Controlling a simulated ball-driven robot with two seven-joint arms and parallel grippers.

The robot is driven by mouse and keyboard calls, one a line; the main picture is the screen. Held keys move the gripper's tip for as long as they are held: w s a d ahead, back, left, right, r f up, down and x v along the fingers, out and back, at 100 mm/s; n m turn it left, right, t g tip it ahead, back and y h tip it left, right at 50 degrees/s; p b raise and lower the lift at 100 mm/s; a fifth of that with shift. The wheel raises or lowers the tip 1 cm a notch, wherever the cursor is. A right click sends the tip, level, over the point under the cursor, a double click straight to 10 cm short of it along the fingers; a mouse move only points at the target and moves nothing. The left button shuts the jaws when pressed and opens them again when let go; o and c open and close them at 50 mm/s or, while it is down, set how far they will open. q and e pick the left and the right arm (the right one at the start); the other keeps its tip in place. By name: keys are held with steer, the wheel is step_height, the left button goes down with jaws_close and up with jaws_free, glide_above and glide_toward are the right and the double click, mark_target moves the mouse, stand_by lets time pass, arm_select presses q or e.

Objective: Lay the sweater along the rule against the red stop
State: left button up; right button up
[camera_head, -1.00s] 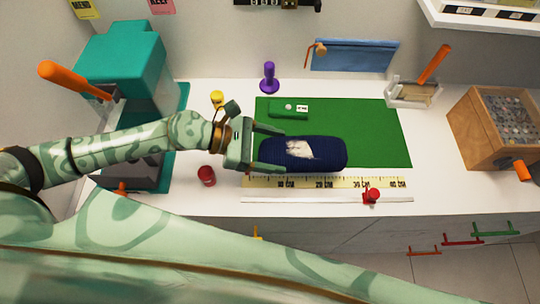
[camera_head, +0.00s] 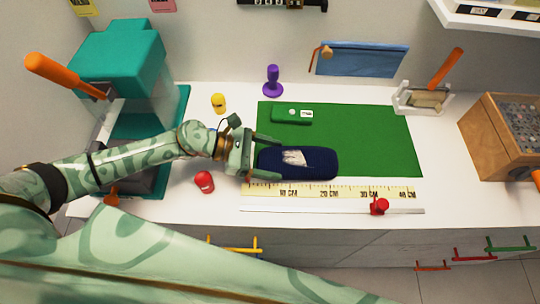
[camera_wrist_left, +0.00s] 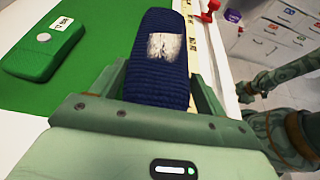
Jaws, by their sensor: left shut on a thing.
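The sweater (camera_head: 322,164) is a dark blue ribbed roll with a pale patch, its front side close to the back edge of the yellow rule (camera_head: 345,191). I cannot tell if it rests on the green mat or hangs just above it. My left gripper (camera_head: 264,160) is shut on its left end. In the left wrist view the sweater (camera_wrist_left: 160,85) lies lengthwise between the fingers (camera_wrist_left: 158,85). The red stop (camera_head: 379,206) sits on the thin rail in front of the rule, to the right of the sweater. My right gripper is not clearly seen.
The green mat (camera_head: 375,130) holds a green labelled box (camera_head: 291,115) behind the sweater. A purple stamp (camera_head: 272,82), yellow piece (camera_head: 218,103) and red piece (camera_head: 204,182) stand around the left arm. A teal machine (camera_head: 120,60) is left; a wooden box (camera_head: 488,145) is right.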

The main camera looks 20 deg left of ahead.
arm_select(q)
steer(key=o, duration=1.1)
steer(key=shift+c, duration=0.2)
steer(key=shift+r, duration=0.15)
steer(key=v, duration=1.2)
